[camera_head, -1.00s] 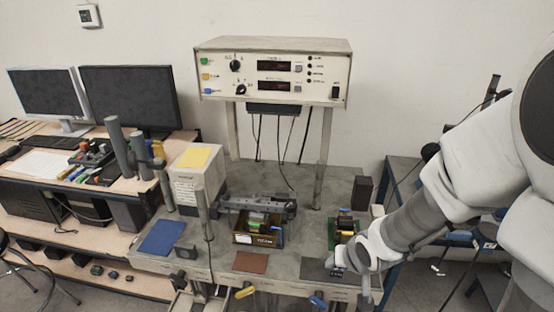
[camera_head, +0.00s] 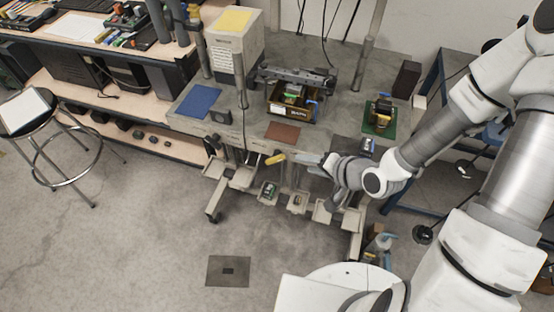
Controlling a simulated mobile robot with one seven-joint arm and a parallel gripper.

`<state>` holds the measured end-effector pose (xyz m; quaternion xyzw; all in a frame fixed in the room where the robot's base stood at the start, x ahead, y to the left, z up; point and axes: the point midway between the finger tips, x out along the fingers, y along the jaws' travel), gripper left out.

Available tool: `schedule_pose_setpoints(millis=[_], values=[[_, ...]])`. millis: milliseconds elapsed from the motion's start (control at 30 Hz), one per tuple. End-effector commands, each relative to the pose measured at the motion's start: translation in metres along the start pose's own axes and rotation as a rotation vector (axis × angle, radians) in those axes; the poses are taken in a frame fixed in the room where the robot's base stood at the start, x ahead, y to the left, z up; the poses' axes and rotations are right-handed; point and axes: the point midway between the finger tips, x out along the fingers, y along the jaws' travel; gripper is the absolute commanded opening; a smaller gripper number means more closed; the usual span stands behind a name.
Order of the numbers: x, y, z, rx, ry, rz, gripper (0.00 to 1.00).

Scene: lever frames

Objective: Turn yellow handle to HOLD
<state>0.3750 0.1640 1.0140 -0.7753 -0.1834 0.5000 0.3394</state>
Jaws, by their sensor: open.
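The yellow handle (camera_head: 275,159) is a small lever at the front edge of the grey bench, left of my gripper. It lies nearly sideways, its right end a little higher. Any HOLD mark is too small to read. My gripper (camera_head: 325,166) is open, in front of the bench edge, to the right of the yellow handle and apart from it. The fingertips are small and partly hidden by the wrist.
The grey bench (camera_head: 245,130) bears a blue mat (camera_head: 198,100), a brown mat (camera_head: 282,133), a box of parts (camera_head: 290,105) and a green board (camera_head: 379,120). Small bins (camera_head: 298,203) hang below its front edge. A stool (camera_head: 30,110) stands left. Open floor lies in front.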

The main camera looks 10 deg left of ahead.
Motion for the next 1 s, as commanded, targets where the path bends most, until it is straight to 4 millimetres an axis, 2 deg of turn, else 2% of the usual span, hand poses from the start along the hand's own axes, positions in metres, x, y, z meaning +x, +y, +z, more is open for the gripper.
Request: schedule_pose_setpoints(millis=[33,333,1000], values=[[0.007,0.004,0.001,-0.003,0.001,0.000,0.50],[0.026,0.005,0.002,-0.004,0.001,0.002,0.50],[0.122,0.005,0.002,-0.003,-0.001,0.002,0.50]])
